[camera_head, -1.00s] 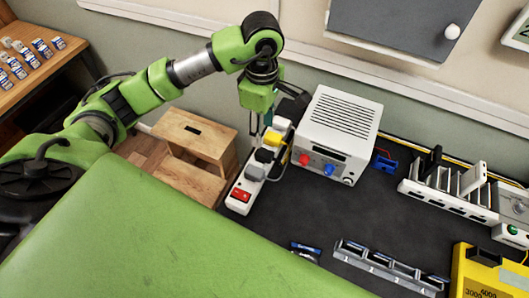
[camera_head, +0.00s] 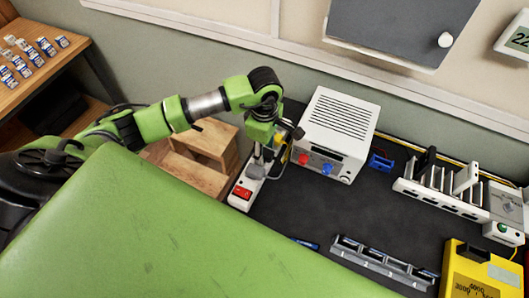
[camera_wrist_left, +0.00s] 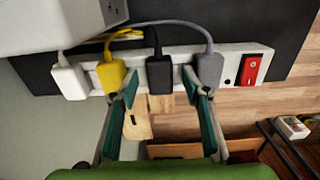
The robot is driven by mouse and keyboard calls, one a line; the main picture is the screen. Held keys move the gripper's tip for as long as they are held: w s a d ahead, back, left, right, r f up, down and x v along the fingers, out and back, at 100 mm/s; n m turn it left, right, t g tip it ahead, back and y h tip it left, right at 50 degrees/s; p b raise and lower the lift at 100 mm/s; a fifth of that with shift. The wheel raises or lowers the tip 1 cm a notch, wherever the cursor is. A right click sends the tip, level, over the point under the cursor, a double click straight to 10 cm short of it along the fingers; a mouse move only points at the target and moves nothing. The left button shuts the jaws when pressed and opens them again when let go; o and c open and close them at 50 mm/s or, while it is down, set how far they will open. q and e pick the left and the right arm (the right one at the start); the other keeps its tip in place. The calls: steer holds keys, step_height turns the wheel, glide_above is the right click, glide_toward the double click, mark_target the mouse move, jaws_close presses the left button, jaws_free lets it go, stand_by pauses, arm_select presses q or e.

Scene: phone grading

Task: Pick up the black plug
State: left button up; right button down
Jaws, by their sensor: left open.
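The black plug (camera_wrist_left: 159,74) sits in the white power strip (camera_wrist_left: 228,58), between a yellow plug (camera_wrist_left: 110,76) and a grey plug (camera_wrist_left: 208,70), with a white plug (camera_wrist_left: 71,81) at the far left. My left gripper (camera_wrist_left: 160,84) is open. Its two fingers stand either side of the black plug, with gaps showing. The right finger overlaps the grey plug in the picture; I cannot tell whether they touch. In the head view my left gripper (camera_head: 260,150) is over the strip (camera_head: 240,204) and hides the black plug. My right gripper is not in view.
A white power supply box (camera_head: 337,125) stands close right of the strip. A red switch (camera_wrist_left: 251,69) is at the strip's end. A wooden step stool (camera_head: 205,145) is beyond the table edge. A numbered tray (camera_head: 382,264) lies at the front. The dark tabletop between is mostly clear.

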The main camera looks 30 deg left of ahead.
mark_target(265, 152)
arm_select(q)
jaws_close()
steer(key=shift+r, duration=0.1)
steer(key=shift+w+r+b, duration=0.1)
steer(key=shift+r+b, duration=0.35)
steer(key=shift+b, duration=0.05)
step_height(265, 152, up, 2)
steer(key=shift+r+b, duration=0.1)
steer(key=shift+b, duration=0.55)
steer(key=s+d+r+b, duration=0.1)
steer(key=s+d+r, duration=0.1)
steer(key=s+r, duration=0.3)
steer(key=s+d+r+b, duration=0.2)
steer(key=s+r, duration=0.2)
steer(key=s, duration=0.4)
steer(key=shift+s+d+r, duration=0.25)
steer(key=shift+s+r, duration=0.05)
steer(key=shift+r, duration=0.1)
